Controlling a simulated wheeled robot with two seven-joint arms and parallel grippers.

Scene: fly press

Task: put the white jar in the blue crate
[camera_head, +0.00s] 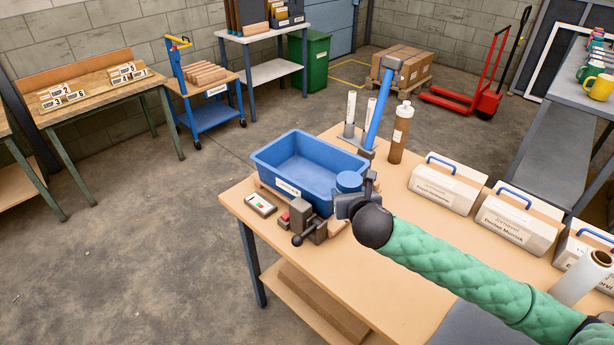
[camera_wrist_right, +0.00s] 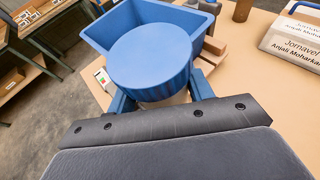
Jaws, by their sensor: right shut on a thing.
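The blue crate (camera_head: 268,175) stands at the far left of the wooden table and looks empty where its inside shows. My right gripper (camera_head: 354,196) is at the crate's near right corner. It is shut on the white jar, whose round blue lid (camera_head: 349,181) shows above the fingers. In the right wrist view the blue lid (camera_wrist_right: 150,55) covers most of the jar, and only a strip of pale body (camera_wrist_right: 165,102) shows below it. The crate (camera_wrist_right: 110,25) is just beyond the lid there. My left gripper is not in view.
A small vise (camera_head: 310,222) and a flat device (camera_head: 262,205) sit before the crate. White boxes with blue handles (camera_head: 447,185) line the right side.

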